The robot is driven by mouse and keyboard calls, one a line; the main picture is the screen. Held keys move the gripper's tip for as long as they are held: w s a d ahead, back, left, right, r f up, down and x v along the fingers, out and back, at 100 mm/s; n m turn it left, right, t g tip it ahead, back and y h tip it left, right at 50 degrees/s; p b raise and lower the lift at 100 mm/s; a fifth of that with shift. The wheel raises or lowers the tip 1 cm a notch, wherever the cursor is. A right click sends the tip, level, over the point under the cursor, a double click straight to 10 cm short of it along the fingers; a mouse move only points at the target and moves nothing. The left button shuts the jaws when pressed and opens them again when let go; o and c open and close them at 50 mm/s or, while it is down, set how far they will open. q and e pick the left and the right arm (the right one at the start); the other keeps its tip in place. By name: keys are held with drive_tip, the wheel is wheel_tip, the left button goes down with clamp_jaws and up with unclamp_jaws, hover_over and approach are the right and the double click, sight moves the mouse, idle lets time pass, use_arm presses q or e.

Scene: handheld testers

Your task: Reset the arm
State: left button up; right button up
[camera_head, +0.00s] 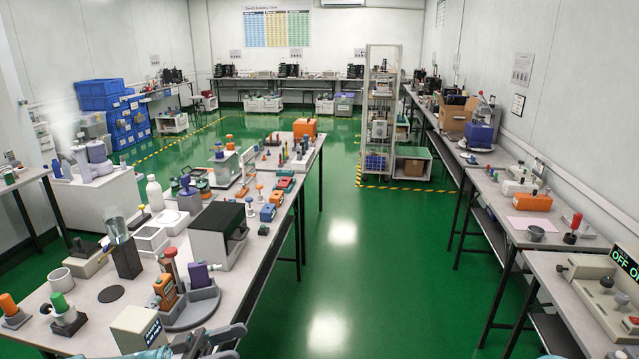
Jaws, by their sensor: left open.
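My left gripper (212,339) shows at the bottom edge of the head view, low over the near end of the left workbench (95,285). It is open, with nothing seen between its fingers. Much of it is cut off by the frame edge. An orange handheld tester (166,291) and a purple one (200,276) stand upright in a grey round holder (190,310) just beyond the gripper. A white box with a dark display (140,328) stands to the gripper's left. My right gripper is not in view.
The bench also carries a black-and-white box (219,236), a dark block (126,257), a white cup (61,280) and a black disc (111,294). Benches with equipment line the right wall (530,225). The green floor (350,270) between them is clear.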

use_arm(q)
drive_tip(key=w+d+f+n+t+y, duration=0.4)
drive_tip(key=d+f+n+t+y, duration=0.35)
drive_tip(key=n+t, duration=0.5)
drive_tip(key=s+f+n+g+y, duration=0.1)
drive_tip(key=s+f+n+y, duration=0.15)
drive_tip(key=f, duration=0.35)
drive_tip(key=s+f+n+g+y, duration=0.2)
drive_tip(key=s+f+y, duration=0.15)
drive_tip(key=f, duration=0.25)
drive_tip(key=s+a+f+g+y, duration=0.1)
drive_tip(key=s+f+g, duration=0.4)
drive_tip(key=s, duration=0.6)
drive_tip(key=s+a+f+g+y, duration=0.1)
drive_tip(key=s+f+g+y, duration=0.3)
drive_tip(key=s, duration=0.8)
wheel_tip(320, 180, down, 3)
drive_tip(key=shift+a+r+g, duration=0.2)
drive_tip(key=shift+a+g, duration=0.15)
drive_tip(key=shift+g, duration=0.5)
